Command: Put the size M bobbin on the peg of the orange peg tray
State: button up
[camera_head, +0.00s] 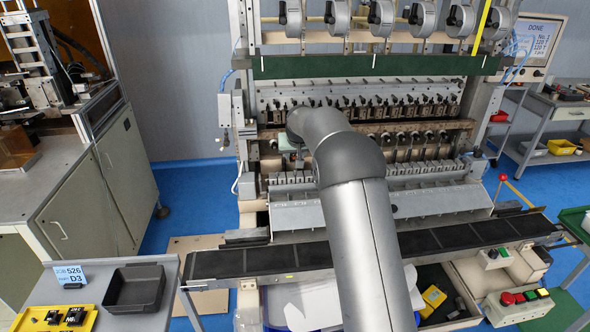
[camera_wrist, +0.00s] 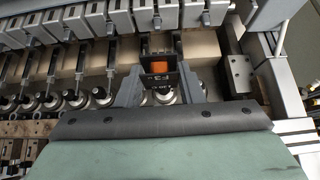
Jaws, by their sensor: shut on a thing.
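In the wrist view my gripper (camera_wrist: 160,84) has its two grey fingers on either side of a small black piece with an orange middle (camera_wrist: 161,65), and is shut on it. The piece looks like a bobbin with orange winding. Its near black face carries small pale lettering that I cannot read surely, so its size is unclear. It is among the row of spindles of the coil winder (camera_head: 365,108), and I cannot tell whether it still sits on a spindle. In the head view my arm hides the fingers and the piece. I see no orange peg tray in either view.
A yellow tray (camera_head: 30,318) with black pieces and an empty dark bin (camera_head: 135,289) stand on a grey table at lower left, beside a job sign (camera_head: 70,276). A black conveyor (camera_head: 460,236) crosses in front of the winder. Metal blocks (camera_wrist: 115,22) and spindles crowd the gripper.

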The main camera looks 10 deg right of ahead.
jog(key=shift+r+p, duration=0.45)
jog(key=shift+r, duration=1.8)
